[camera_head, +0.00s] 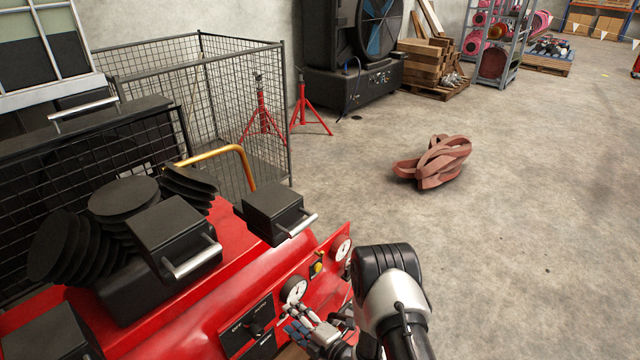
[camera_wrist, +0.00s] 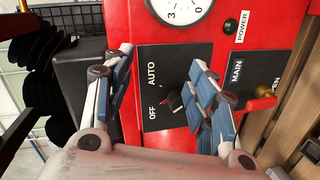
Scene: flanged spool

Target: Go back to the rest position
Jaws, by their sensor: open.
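My gripper (camera_head: 303,330) is at the bottom middle of the head view, in front of the red machine's control panel (camera_head: 318,285). In the wrist view my gripper (camera_wrist: 160,85) has its two blue-padded fingers wide apart, with nothing between them. Behind the gap is a black plate with a selector knob (camera_wrist: 173,101) marked OFF and AUTO. Whether a finger touches the plate cannot be told. My arm hides part of the panel in the head view.
A coiled red hose (camera_head: 436,162) lies on the floor. The floor to the right is clear.

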